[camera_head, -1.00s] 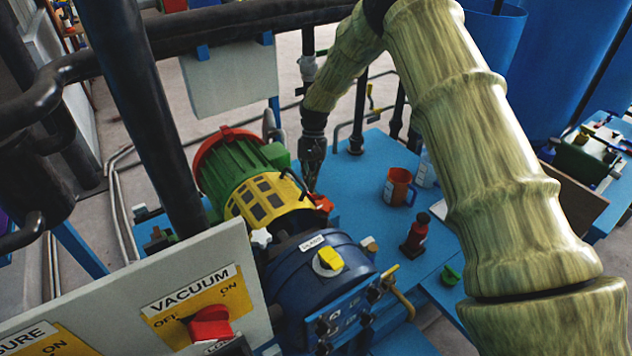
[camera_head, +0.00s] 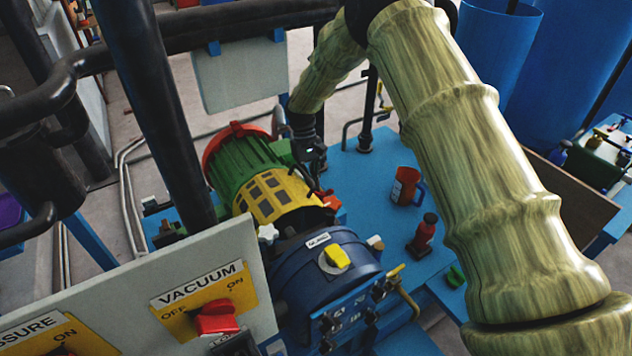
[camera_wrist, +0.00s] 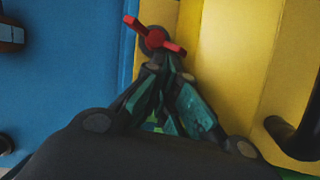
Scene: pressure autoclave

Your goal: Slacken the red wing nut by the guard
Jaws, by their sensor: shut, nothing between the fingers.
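The red wing nut (camera_head: 331,202) sits at the right edge of the yellow guard (camera_head: 272,197), between the green motor (camera_head: 245,160) and the dark blue housing (camera_head: 325,262). In the wrist view the red wing nut (camera_wrist: 154,38) shows its two wings at a slant, beside the yellow guard (camera_wrist: 225,60). My gripper (camera_wrist: 168,62) is shut and empty, its fingertips just below the nut in that view. I cannot tell whether they touch it. In the head view my gripper (camera_head: 317,182) is small and dark, close above the nut.
An orange mug (camera_head: 405,186) and a dark red bottle (camera_head: 423,234) stand on the blue table (camera_head: 350,180) right of the guard. A white star knob (camera_head: 268,233) and a yellow knob (camera_head: 337,257) are near. The VACUUM panel (camera_head: 130,300) stands in front at left.

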